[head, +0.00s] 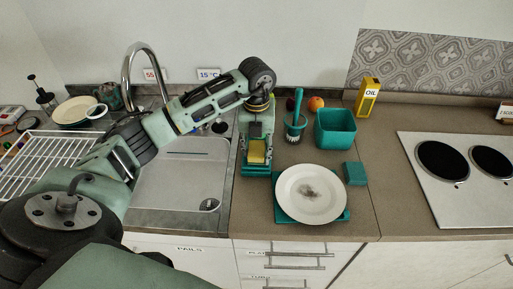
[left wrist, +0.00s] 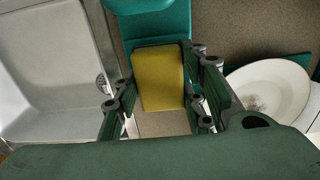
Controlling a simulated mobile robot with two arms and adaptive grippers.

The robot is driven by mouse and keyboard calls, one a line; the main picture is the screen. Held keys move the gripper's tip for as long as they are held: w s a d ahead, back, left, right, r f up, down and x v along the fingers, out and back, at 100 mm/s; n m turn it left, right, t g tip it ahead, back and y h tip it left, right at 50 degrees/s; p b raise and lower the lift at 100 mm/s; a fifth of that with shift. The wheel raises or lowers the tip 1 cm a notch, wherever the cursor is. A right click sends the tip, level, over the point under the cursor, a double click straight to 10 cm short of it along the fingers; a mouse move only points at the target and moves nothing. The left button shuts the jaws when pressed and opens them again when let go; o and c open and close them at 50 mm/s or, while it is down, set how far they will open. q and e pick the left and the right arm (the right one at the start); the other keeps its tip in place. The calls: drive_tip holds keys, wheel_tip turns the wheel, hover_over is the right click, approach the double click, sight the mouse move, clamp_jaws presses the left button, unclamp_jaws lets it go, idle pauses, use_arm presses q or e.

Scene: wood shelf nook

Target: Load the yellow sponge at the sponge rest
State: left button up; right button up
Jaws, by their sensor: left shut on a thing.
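My left gripper (head: 257,150) points down at the counter just right of the sink and is shut on the yellow sponge (head: 257,155). In the left wrist view the sponge (left wrist: 159,78) sits between the fingers (left wrist: 165,100). A teal holder, apparently the sponge rest (head: 257,171), is at the gripper's lower end; it also shows in the left wrist view (left wrist: 155,22), by the sponge's upper edge. I cannot tell whether the sponge touches it. My right gripper is in neither view.
A white plate (head: 311,194) with a grey smudge lies on a teal mat (head: 284,215). A teal block (head: 354,173), a teal bin (head: 336,129), a brush (head: 297,120) and a yellow oil box (head: 368,97) stand nearby. The sink (head: 180,185) is left, the hob (head: 450,205) right.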

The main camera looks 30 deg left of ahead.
sight(256, 148)
use_arm(q)
drive_tip(key=shift+f, duration=0.4)
drive_tip(key=shift+s+f+b, duration=0.1)
drive_tip(key=shift+f+b, duration=0.35)
drive_tip(key=shift+b, duration=0.1)
idle(1.2)
drive_tip(key=shift+r, duration=0.1)
drive_tip(key=shift+r+p, duration=2.45)
drive_tip(key=shift+r, duration=1.05)
